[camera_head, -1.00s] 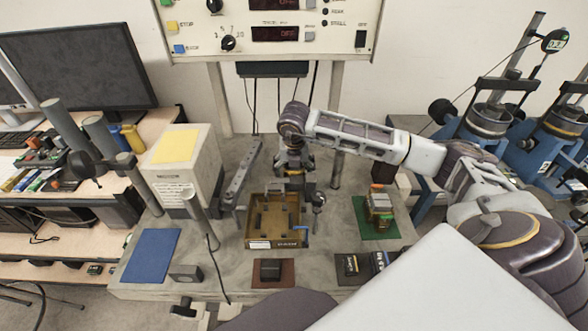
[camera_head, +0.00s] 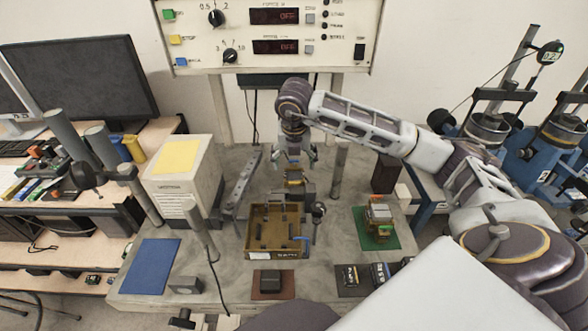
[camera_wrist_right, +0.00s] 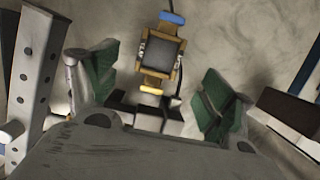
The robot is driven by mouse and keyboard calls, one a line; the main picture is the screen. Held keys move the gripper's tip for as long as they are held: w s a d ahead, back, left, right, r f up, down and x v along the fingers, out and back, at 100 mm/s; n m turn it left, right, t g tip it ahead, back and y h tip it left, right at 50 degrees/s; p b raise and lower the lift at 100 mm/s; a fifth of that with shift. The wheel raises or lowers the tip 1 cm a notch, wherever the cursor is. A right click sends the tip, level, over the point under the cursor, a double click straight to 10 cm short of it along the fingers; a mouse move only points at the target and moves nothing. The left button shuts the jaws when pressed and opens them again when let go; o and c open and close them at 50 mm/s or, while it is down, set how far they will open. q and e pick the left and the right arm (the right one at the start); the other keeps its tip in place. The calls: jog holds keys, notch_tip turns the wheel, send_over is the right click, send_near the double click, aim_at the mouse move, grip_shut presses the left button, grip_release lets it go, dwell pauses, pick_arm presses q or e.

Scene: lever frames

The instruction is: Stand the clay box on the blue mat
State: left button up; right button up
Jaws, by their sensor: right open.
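The blue mat (camera_head: 150,266) lies bare at the front left of the grey bench. I cannot tell for certain which thing is the clay box. A dark brown upright box (camera_head: 386,174) stands at the back right; a brown box (camera_wrist_right: 290,112) also shows at the right of the right wrist view. My right gripper (camera_head: 293,155) is open and empty, pointing down above a small tan and dark grey block (camera_head: 294,186) behind the open tray. In the right wrist view this block (camera_wrist_right: 164,52) lies ahead, between the lines of the fingers. My left gripper is out of view.
The tan open tray (camera_head: 254,254) stands mid-bench. A perforated grey bar (camera_head: 242,184), a white cabinet (camera_head: 182,190) and a thin post (camera_head: 201,225) stand left of it. A green mat (camera_head: 388,241) bears a small device. A dark block (camera_head: 270,281) sits on a brown mat.

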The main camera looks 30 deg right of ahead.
jog(key=v, duration=0.3)
jog(key=shift+r, duration=0.25)
jog(key=shift+o, duration=0.4)
jog(key=shift+s, duration=0.1)
